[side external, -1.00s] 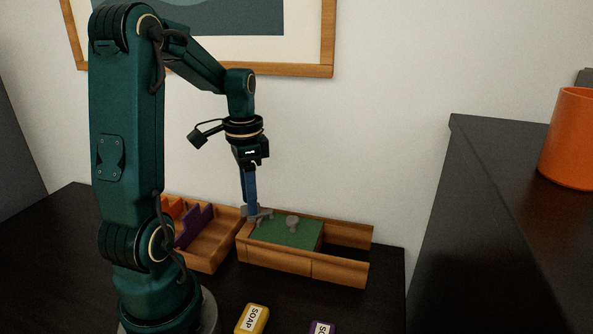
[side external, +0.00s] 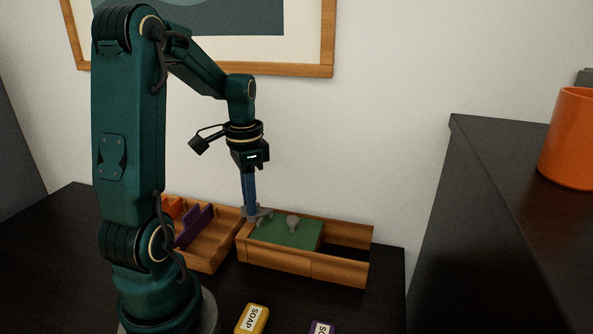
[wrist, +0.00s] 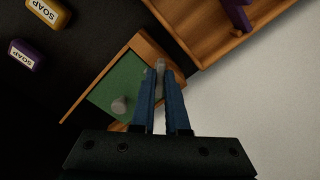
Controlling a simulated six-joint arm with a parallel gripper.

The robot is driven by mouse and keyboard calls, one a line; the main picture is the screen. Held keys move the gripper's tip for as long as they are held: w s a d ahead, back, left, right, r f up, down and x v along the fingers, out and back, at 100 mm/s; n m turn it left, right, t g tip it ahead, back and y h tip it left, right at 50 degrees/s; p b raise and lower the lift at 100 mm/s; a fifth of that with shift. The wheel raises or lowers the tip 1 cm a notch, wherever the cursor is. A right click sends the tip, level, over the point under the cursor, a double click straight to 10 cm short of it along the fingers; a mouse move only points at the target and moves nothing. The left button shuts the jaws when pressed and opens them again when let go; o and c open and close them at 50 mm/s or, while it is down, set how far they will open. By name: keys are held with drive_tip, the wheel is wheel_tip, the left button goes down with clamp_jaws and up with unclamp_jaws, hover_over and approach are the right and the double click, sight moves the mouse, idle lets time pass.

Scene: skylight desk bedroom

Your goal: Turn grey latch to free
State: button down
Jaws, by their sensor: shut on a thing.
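The grey latch (side external: 262,213) sits at the left end of the wooden box (side external: 340,270), beside the green lid (side external: 280,234). A grey knob (side external: 292,221) stands on the lid. My gripper (side external: 251,212) points down at the latch, its blue fingers shut on it. In the wrist view the latch (wrist: 160,66) shows between and just past the fingertips of my gripper (wrist: 161,78). The fingers hide part of the latch, so its exact angle is hard to tell. The knob (wrist: 119,104) is apart from the fingers.
An open wooden tray (side external: 215,250) with orange and purple pieces stands left of the box. A yellow soap box (side external: 252,319) and a purple soap box (side external: 322,327) lie in front. A dark cabinet (side external: 480,200) with an orange pot (side external: 570,140) rises at right.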

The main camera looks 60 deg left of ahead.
drive_tip(key=n, duration=0.4)
drive_tip(key=shift+n, duration=2.7)
drive_tip(key=c, duration=0.9)
unclamp_jaws()
drive_tip(key=shift+r, duration=2.55)
